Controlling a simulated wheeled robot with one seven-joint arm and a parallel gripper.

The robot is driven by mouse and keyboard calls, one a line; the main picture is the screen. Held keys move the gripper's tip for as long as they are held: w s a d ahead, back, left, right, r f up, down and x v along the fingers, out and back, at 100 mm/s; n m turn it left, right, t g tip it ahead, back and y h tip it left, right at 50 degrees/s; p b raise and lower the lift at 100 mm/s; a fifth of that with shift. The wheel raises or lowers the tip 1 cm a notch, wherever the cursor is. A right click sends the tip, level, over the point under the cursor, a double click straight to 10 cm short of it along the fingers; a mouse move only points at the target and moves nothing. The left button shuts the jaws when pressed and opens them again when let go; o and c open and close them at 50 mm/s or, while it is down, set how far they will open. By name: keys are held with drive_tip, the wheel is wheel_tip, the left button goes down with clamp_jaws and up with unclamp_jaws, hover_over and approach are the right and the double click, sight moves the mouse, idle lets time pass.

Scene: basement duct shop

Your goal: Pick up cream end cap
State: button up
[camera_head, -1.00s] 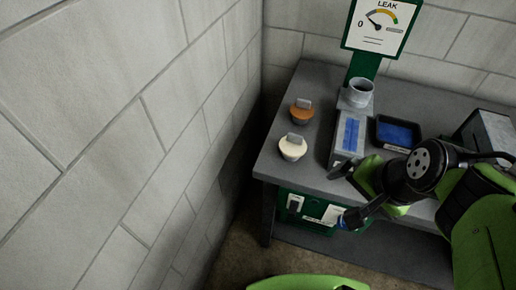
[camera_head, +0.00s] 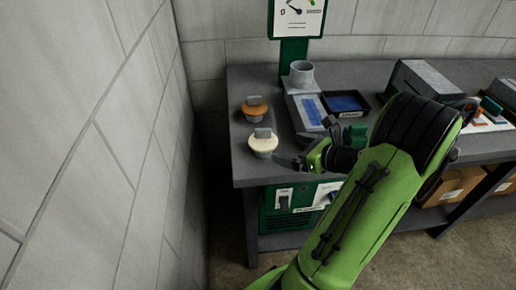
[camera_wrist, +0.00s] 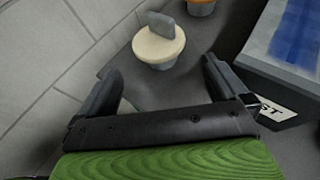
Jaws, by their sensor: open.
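The cream end cap (camera_head: 263,145) sits near the left end of the grey bench, a round cream disc with a grey upright tab on top. In the wrist view the cream end cap (camera_wrist: 158,46) lies just beyond the fingertips, roughly centred between them. My gripper (camera_head: 304,146) is at the right of the cap in the head view, low near the bench top. In the wrist view my gripper (camera_wrist: 160,76) is open with nothing between its fingers. I cannot tell whether a finger touches the cap.
An orange end cap (camera_head: 255,109) stands behind the cream one. A grey fixture with a blue strip (camera_head: 312,109) and a round collar (camera_head: 301,73) stands to the right. Beyond are a black tray (camera_head: 345,103) and a grey box (camera_head: 424,78). A block wall (camera_head: 150,150) is close on the left.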

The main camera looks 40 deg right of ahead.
sight(268, 143)
drive_tip(key=b+x, duration=0.2)
drive_tip(key=x, duration=0.7)
drive_tip(key=shift+a+b, duration=0.15)
drive_tip(key=shift+b, duration=0.25)
drive_tip(key=shift+s, duration=0.1)
drive_tip(key=c, duration=0.8)
drive_tip(key=shift+r, duration=0.15)
